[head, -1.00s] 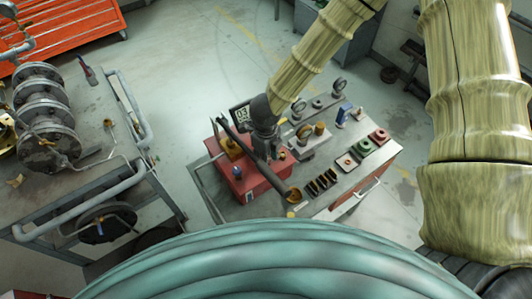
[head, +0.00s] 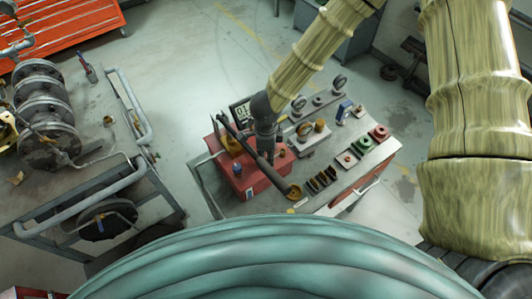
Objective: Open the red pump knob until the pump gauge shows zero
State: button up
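The red pump box (head: 240,182) stands on the grey cart top, with a long dark lever (head: 248,152) across it. The pump gauge is a small dark digital display (head: 241,113) behind the box; its digits look like 01, but they are tiny. My gripper (head: 267,158) points down over the right part of the pump, beside the lever. I cannot make out the red knob; the gripper may hide it. The fingers are too small to tell open from shut, or whether they touch anything.
The cart top (head: 338,178) carries a row of dark slots (head: 323,180), a green round part (head: 364,146), a red round part (head: 381,132) and dial gauges (head: 340,80). A pipe-framed bench (head: 78,178) with valve flanges stands left. Floor between is clear.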

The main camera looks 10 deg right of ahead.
aim_at(266, 156)
dwell(0.4)
jog(key=o, duration=1)
notch_tip(266, 156, up, 12)
jog(key=shift+d, duration=0.1)
dwell(0.5)
